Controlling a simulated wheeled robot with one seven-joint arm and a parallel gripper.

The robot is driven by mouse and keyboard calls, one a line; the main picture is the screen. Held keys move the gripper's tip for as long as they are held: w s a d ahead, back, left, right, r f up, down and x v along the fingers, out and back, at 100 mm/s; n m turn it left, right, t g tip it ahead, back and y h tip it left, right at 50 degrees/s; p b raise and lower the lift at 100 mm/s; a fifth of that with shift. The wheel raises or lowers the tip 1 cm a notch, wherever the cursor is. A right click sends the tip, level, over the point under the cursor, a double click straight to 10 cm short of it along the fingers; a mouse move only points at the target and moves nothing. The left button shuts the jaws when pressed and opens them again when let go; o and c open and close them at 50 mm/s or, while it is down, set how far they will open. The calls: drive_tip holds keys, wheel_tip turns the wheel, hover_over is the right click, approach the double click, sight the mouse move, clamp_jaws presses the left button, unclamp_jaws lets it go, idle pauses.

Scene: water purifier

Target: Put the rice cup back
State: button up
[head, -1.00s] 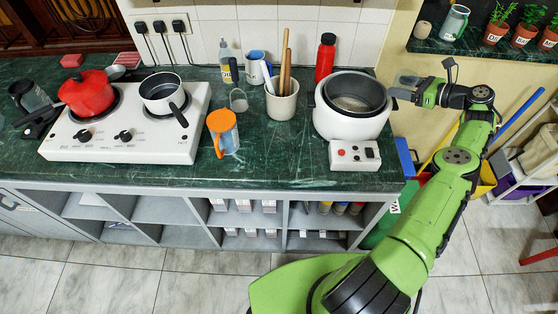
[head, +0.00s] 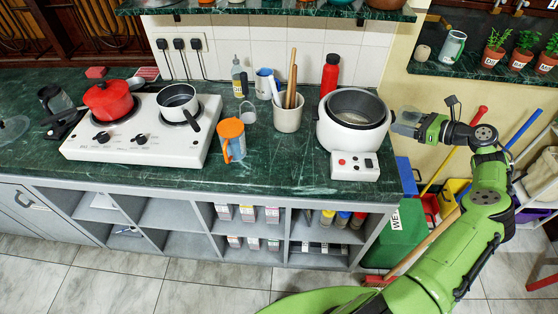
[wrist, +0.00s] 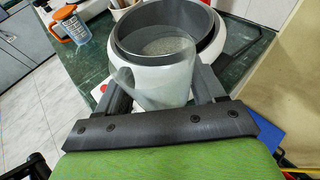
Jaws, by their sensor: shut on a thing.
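A clear, see-through rice cup (wrist: 158,80) is held between the two dark fingers of my gripper (wrist: 162,92) in the wrist view. In the head view the cup (head: 405,122) and my gripper (head: 418,125) are just right of the white rice cooker (head: 350,138), near the counter's right end. The cooker is open, and its grey inner pot (wrist: 205,22) has pale, grainy contents at the bottom. The cup overlaps the cooker's side in the wrist view; I cannot tell whether they touch. The cup looks empty.
The green counter (head: 270,175) carries an orange-lidded jug (head: 231,145), a utensil crock (head: 287,118), a red bottle (head: 329,75) and a white stove (head: 140,138). A wall shelf (head: 480,70) at upper right holds several potted plants and a pale cup (head: 452,46). Broom handles stand right of the counter.

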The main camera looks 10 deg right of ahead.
drive_tip(key=s+a+f+n+g+y, duration=0.1)
drive_tip(key=s+a+f, duration=0.1)
drive_tip(key=a, duration=0.9)
drive_tip(key=s+a+f+n+g+y, duration=0.1)
drive_tip(key=s+a, duration=0.4)
drive_tip(key=a, duration=0.6)
drive_tip(key=s+a+f+n+g+y, duration=0.1)
drive_tip(key=s+a+f, duration=0.1)
drive_tip(key=a, duration=0.9)
drive_tip(key=shift+s+a+f+n, duration=0.2)
drive_tip(key=shift+s+f+n, duration=0.1)
drive_tip(key=shift+s, duration=0.55)
drive_tip(key=shift+d+r, duration=0.1)
